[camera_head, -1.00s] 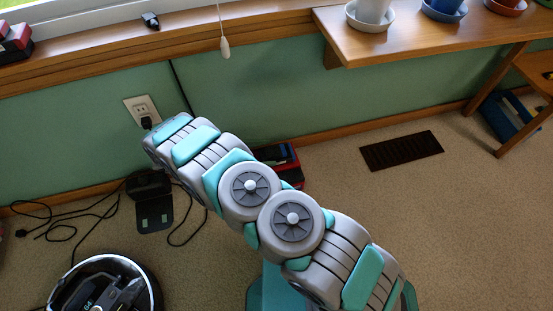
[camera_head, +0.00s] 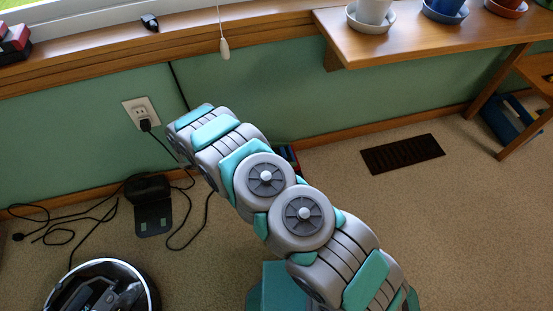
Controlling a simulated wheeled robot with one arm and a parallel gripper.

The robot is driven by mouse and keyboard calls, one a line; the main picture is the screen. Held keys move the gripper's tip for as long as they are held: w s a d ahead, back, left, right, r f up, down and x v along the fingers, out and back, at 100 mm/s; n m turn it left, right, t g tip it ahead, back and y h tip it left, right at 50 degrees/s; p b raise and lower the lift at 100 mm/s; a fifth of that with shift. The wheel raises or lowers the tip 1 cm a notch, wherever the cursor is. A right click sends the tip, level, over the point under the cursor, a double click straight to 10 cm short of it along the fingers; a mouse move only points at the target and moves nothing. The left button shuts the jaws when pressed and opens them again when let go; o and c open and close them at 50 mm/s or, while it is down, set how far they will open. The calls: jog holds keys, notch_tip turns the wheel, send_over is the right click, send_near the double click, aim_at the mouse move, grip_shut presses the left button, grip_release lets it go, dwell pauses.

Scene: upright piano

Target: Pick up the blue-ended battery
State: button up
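I cannot make out a blue-ended battery in the head view. My arm crosses the middle of the picture from the lower right to the upper left and hides part of the floor and wall. My gripper does not show; the far end of the arm bends away in front of the green wall. A red and dark box (camera_head: 291,156) on the floor by the wall is mostly hidden behind my arm, and I cannot tell what it holds.
A small dark object (camera_head: 150,22) and a red-black item (camera_head: 14,40) sit on the windowsill. A robot vacuum (camera_head: 103,290), its dock (camera_head: 153,212) and loose cords lie at left. A plant shelf (camera_head: 430,38) juts out at right. Carpet around the floor vent (camera_head: 403,154) is clear.

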grip_shut()
dwell(0.6)
jog(key=shift+r, duration=0.15)
